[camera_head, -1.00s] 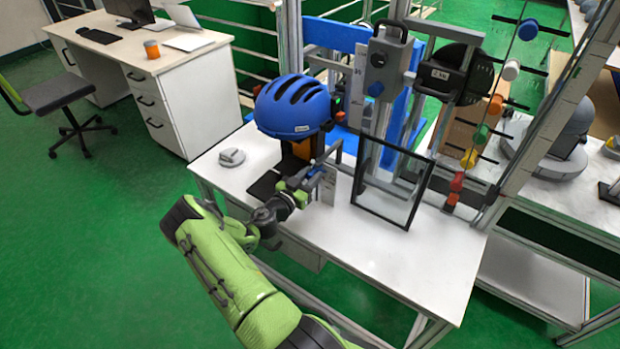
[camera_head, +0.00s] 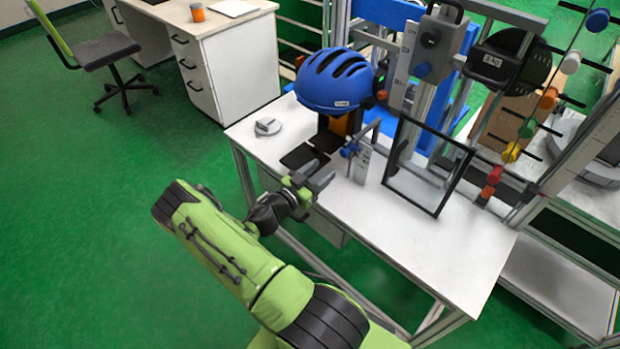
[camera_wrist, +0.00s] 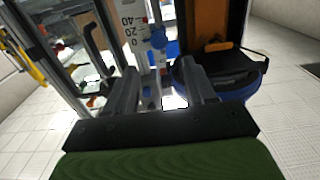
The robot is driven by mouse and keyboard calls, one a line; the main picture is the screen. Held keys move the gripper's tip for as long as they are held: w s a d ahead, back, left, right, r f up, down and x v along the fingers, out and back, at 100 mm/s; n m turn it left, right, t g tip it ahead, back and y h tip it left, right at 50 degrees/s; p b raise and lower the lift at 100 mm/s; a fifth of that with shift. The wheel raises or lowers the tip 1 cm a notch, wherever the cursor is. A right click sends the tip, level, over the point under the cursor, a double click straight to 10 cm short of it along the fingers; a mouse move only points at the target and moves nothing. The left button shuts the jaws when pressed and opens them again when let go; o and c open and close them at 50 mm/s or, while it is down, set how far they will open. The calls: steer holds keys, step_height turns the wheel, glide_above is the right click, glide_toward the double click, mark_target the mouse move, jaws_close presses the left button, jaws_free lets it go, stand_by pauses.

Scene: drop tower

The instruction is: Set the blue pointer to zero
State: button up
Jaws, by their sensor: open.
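A black-framed clear panel (camera_head: 428,166) stands close at the right. A grey round object (camera_head: 267,127) lies at the table's left. The table's front right is clear.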

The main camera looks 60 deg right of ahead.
steer(key=a, duration=0.4)
steer(key=shift+w+a, duration=0.35)
steer(key=shift+w, duration=0.05)
steer(key=shift+r, duration=0.1)
